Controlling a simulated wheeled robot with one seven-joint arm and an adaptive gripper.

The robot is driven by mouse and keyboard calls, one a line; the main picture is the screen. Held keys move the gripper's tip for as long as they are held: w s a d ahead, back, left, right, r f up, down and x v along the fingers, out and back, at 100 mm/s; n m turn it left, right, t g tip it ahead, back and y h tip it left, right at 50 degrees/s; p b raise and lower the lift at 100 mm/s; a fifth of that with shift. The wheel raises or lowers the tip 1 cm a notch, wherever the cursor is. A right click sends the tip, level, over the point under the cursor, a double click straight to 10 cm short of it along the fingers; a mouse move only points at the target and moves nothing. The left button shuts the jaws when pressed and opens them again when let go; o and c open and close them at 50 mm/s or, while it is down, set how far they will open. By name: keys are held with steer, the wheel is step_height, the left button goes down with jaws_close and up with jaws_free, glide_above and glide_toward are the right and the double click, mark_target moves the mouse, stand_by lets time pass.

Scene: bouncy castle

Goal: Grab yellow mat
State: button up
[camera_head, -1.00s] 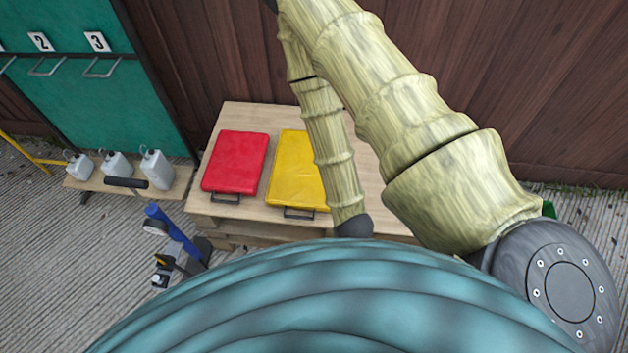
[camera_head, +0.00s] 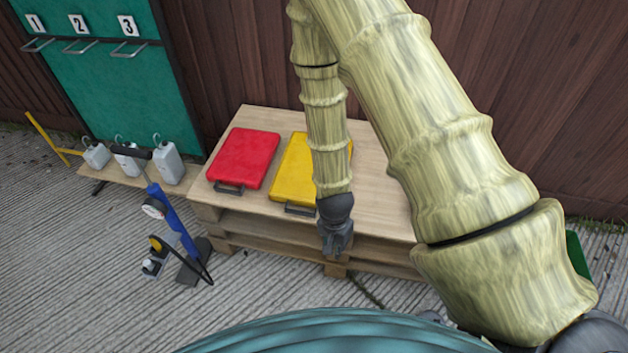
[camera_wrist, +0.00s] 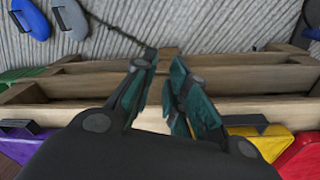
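The yellow mat (camera_head: 293,173) lies flat on a wooden pallet stack (camera_head: 375,200), its dark handle (camera_head: 300,209) at the front edge. My forearm covers its right part in the head view. My gripper (camera_head: 336,250) hangs pointing down in front of the pallet's front edge, right of the handle and apart from the mat. In the wrist view my gripper (camera_wrist: 166,65) has its two fingers parted, with nothing between them. There the yellow mat (camera_wrist: 262,140) shows at the lower right with its handle (camera_wrist: 246,122).
A red mat (camera_head: 245,158) lies left of the yellow one. A purple mat (camera_wrist: 25,145) shows in the wrist view. A blue pump-like stand (camera_head: 175,225) is on the floor at left. White jugs (camera_head: 167,162) stand on a low bench by a green board (camera_head: 110,75).

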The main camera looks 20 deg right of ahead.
steer(key=w+a+r+m+b, duration=0.1)
steer(key=w+m+b, duration=0.3)
steer(key=w, duration=0.2)
steer(key=w+a+r+m+b, duration=0.1)
steer(key=w+r+m+b, duration=0.1)
steer(key=w+m+b, duration=0.2)
steer(key=w+a+r+m+b, duration=0.1)
steer(key=w+m+b, duration=0.4)
steer(key=w, duration=0.3)
steer(key=shift+a+r+y+b, duration=0.3)
steer(key=shift+r+y+b, duration=0.1)
steer(key=shift+b, duration=0.1)
steer(key=shift+m, duration=0.4)
steer(key=f, duration=0.1)
steer(key=f+b, duration=0.1)
steer(key=f, duration=0.1)
steer(key=f+b, duration=0.1)
steer(key=shift+w+a+f, duration=0.2)
steer(key=shift+w+f, duration=0.05)
steer(key=shift+f, duration=0.1)
steer(key=shift+s+a+f+b, duration=0.1)
steer(key=shift+f+b, duration=0.65)
steer(key=shift+f, duration=0.6)
steer(key=shift+a+f+b, duration=0.1)
steer(key=shift+f+b, duration=0.6)
steer(key=shift+f, duration=0.6)
steer(key=shift+r, duration=0.1)
jaws_close()
